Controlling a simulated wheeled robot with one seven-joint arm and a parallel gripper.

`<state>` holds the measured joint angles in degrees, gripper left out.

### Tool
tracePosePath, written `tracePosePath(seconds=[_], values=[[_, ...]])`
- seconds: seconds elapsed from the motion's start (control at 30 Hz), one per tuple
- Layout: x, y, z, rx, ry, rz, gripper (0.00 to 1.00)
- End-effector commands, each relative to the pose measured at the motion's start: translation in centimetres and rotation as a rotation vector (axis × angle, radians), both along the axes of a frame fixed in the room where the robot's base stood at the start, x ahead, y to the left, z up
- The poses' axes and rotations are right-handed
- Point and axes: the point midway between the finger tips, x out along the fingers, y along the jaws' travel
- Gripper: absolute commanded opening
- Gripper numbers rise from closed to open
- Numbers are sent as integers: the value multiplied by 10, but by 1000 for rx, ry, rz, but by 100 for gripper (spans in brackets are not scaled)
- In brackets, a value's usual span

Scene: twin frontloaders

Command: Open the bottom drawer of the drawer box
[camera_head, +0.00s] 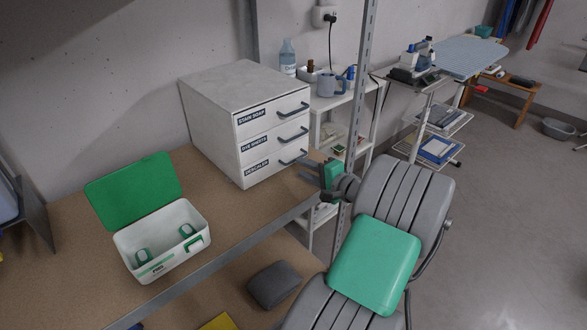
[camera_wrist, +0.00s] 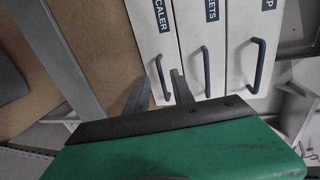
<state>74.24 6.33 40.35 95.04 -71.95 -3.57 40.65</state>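The white drawer box (camera_head: 215,125) stands on the brown worktop. Its three drawers look closed, with dark bar handles. The bottom drawer (camera_head: 257,171), labelled DESCALER, has its handle (camera_head: 294,158) toward its right side. In the wrist view the picture is turned, and the bottom drawer (camera_wrist: 153,42) is the leftmost front. My gripper (camera_head: 305,170) is just in front of the bottom handle. In the wrist view its fingers (camera_wrist: 160,77) are apart, with the bottom handle (camera_wrist: 160,72) showing between their tips. I cannot tell whether they touch it.
A metal upright (camera_head: 358,100) rises close behind my gripper. A shelf cart (camera_head: 340,100) with a mug stands right of the drawer box.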

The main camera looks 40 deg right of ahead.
Motion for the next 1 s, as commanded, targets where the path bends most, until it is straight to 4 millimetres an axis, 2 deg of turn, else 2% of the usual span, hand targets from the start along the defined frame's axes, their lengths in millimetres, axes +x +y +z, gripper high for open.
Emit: tracePosePath(seconds=[0.1,0.3,0.57,0.9,1.0], values=[[25,3,-6,0,1,5,29],[49,2,-11,-2,3,2,29],[51,2,-11,-3,3,2,29],[51,2,-11,-3,4,2,2],[51,2,-11,-3,4,2,0]])
